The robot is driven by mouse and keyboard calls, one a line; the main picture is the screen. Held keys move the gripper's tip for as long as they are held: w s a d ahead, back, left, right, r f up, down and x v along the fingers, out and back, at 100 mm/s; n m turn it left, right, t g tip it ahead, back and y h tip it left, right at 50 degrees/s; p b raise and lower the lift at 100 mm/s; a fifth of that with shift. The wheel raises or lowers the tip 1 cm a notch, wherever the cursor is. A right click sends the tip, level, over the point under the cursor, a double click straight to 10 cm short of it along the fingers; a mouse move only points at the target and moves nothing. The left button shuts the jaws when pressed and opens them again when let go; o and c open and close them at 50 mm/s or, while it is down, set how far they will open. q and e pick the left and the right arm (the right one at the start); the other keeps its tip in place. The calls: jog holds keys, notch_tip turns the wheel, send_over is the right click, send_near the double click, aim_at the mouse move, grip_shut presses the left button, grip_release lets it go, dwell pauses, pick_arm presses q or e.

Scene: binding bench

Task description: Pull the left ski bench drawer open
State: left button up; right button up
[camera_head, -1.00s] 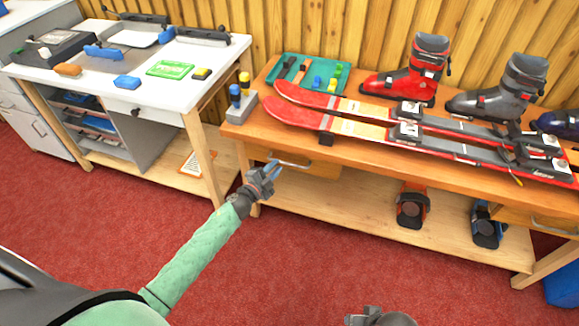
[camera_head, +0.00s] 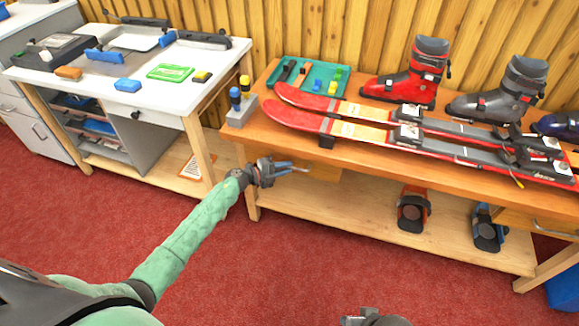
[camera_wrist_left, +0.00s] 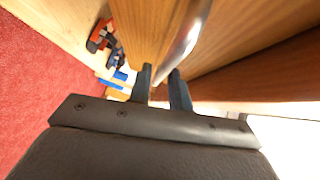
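The left ski bench drawer (camera_head: 325,172) is a wooden front under the bench top and looks closed. Its metal bar handle (camera_head: 303,170) is mostly hidden behind my left gripper (camera_head: 284,168) in the head view. In the left wrist view, the handle (camera_wrist_left: 186,38) runs just ahead of my left gripper (camera_wrist_left: 160,78). The two dark fingers are apart, with the handle's near end at the gap between their tips. I cannot tell whether they touch it. My right gripper (camera_head: 374,317) shows only partly at the bottom edge, away from the bench.
The ski bench (camera_head: 262,112) carries red skis (camera_head: 330,125), ski boots (camera_head: 408,80) and a teal tray (camera_head: 330,72). Bindings (camera_head: 413,208) stand on its lower shelf (camera_head: 340,216). A white-topped workbench (camera_head: 120,60) is at the left. Red carpet in front is clear.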

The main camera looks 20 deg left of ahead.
pick_arm(q)
jog(key=shift+x, duration=1)
pick_arm(e)
jog(key=shift+s+d, duration=0.15)
jog(key=shift+s, duration=0.25)
pick_arm(q)
grip_shut()
pick_arm(e)
jog(key=shift+w+r, duration=0.1)
jog(key=shift+w, duration=0.25)
